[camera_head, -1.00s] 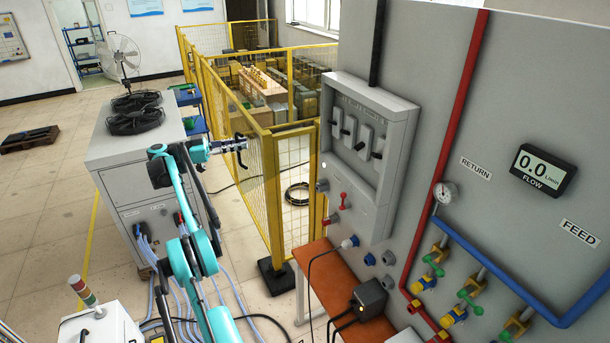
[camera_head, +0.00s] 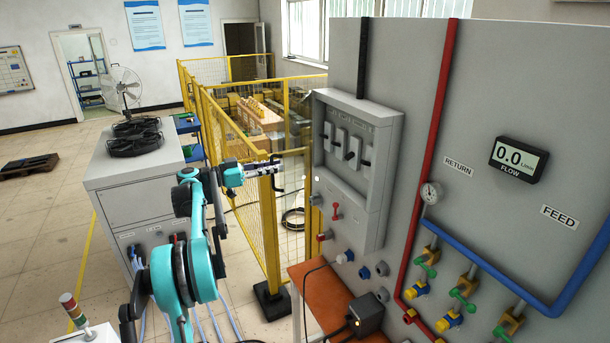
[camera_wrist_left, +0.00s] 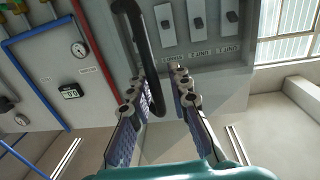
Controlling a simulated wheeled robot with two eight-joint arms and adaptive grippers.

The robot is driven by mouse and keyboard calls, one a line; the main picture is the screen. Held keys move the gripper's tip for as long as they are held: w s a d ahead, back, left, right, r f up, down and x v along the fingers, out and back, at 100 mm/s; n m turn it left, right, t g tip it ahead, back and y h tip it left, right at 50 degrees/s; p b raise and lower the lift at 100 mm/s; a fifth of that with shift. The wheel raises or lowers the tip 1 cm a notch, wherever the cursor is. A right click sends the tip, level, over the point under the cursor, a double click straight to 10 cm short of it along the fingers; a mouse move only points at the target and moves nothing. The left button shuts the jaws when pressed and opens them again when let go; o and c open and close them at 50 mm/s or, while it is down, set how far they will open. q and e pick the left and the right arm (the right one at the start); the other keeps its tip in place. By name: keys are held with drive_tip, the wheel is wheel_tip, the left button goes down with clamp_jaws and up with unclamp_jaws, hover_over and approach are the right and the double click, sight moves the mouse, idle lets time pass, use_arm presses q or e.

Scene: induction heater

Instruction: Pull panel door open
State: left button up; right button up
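The grey electrical panel (camera_head: 383,190) is on the big grey wall unit, with switches (camera_head: 345,146) in its recess. My right gripper is not in view.
A yellow mesh fence (camera_head: 267,240) stands behind my left arm. A grey cabinet (camera_head: 110,200) with black fans is at the left. An orange bench (camera_head: 322,300) with a black box (camera_head: 366,313) sits below the panel. Red and blue pipes with valves are at the right.

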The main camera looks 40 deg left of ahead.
sight(286, 169)
use_arm(q)
drive_tip(key=d, duration=0.2)
drive_tip(key=w+d, duration=0.1)
drive_tip(key=d, duration=0.1)
drive_tip(key=shift+w+d, duration=0.15)
drive_tip(key=shift+d, duration=0.1)
drive_tip(key=w+d, duration=0.4)
drive_tip(key=d, duration=0.1)
drive_tip(key=shift+d+p, duration=0.4)
drive_tip(key=shift+p, duration=0.05)
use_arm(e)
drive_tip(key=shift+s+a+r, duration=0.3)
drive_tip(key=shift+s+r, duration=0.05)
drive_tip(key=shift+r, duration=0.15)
use_arm(q)
drive_tip(key=shift+w+d, duration=0.1)
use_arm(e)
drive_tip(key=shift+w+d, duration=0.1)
